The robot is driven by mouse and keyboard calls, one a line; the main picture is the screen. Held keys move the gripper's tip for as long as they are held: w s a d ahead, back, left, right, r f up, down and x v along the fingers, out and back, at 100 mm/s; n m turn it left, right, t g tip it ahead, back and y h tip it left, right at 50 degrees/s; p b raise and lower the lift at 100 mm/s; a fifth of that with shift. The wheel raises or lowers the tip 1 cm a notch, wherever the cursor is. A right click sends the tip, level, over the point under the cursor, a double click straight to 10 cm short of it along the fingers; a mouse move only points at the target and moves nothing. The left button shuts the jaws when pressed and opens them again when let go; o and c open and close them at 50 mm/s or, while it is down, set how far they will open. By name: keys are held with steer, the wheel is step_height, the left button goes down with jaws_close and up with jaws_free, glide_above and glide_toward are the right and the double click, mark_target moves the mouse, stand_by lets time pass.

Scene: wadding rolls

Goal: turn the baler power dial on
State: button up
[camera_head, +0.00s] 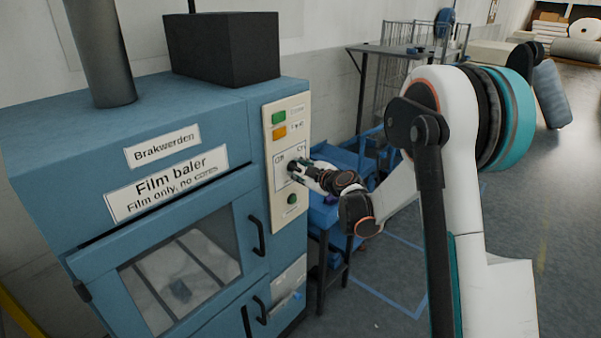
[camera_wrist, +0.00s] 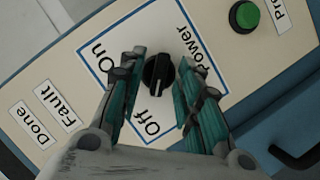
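The black power dial (camera_wrist: 158,74) sits on a white plate (camera_wrist: 184,35) marked On, Off and Power. Its grip bar runs roughly up and down in the wrist view, with its lower end toward the Off label (camera_wrist: 152,128). The On label (camera_wrist: 106,58) is to its left. My gripper (camera_wrist: 161,76) has its teal-and-grey fingers on either side of the dial, with small gaps that look clear of it. In the head view my gripper (camera_head: 297,170) is at the baler's control panel (camera_head: 270,140) and partly hides the dial.
The blue film baler (camera_head: 60,160) fills the left, with a black box (camera_head: 225,48) on top. A green button (camera_wrist: 244,16) is near the dial; green and orange lamps are higher on the panel. A black door handle (camera_head: 256,236) sticks out below left. A blue cart (camera_head: 345,160) stands behind.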

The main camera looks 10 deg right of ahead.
jaws_close()
stand_by(0.4)
steer(key=shift+d+r+m+g+y+p, duration=0.15)
steer(key=shift+m+g+y, duration=0.15)
steer(key=shift+m, duration=0.3)
steer(key=shift+a+m+g+y+p, duration=0.1)
steer(key=shift+m+g+y+p, duration=0.1)
steer(key=shift+m+g, duration=0.3)
steer(key=m, duration=0.1)
steer(key=m+y, duration=0.1)
steer(key=shift+w+d+m+g, duration=0.2)
steer(key=shift+m+g, duration=0.1)
steer(key=shift+g, duration=0.1)
steer(key=m+y, duration=0.1)
steer(key=m, duration=0.1)
steer(key=m+g+y, duration=0.1)
steer(key=shift+d+m+g, duration=0.1)
steer(key=shift+m+g, duration=0.2)
steer(key=shift+m, duration=0.1)
steer(key=m+y+b, duration=0.1)
steer(key=m+y, duration=0.1)
steer(key=m, duration=0.1)
steer(key=shift+w+d+m+g+y, duration=0.1)
steer(key=shift+m+g+y, duration=0.2)
steer(key=shift+m+g, duration=0.1)
